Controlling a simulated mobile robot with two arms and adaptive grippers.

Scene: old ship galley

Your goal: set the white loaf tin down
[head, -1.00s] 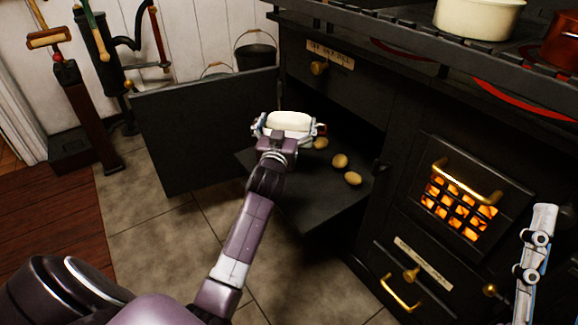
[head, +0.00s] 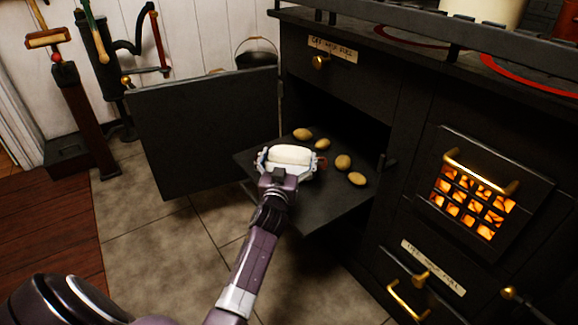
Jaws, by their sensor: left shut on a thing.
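The white loaf tin (head: 292,155) is in the middle of the head view, over the near left part of a dark oven shelf (head: 325,205) that sticks out of the stove. A pale loaf shape fills its top. My left gripper (head: 288,168) is shut on the tin from the near side. I cannot tell whether the tin's underside touches the shelf, as the gripper hides it. My right gripper is not in view.
Several small round buns lie on the shelf: one (head: 303,134) behind the tin, others (head: 343,162) to its right. The open oven door (head: 205,130) stands left of the shelf. A glowing fire grate (head: 470,200) is at the right.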

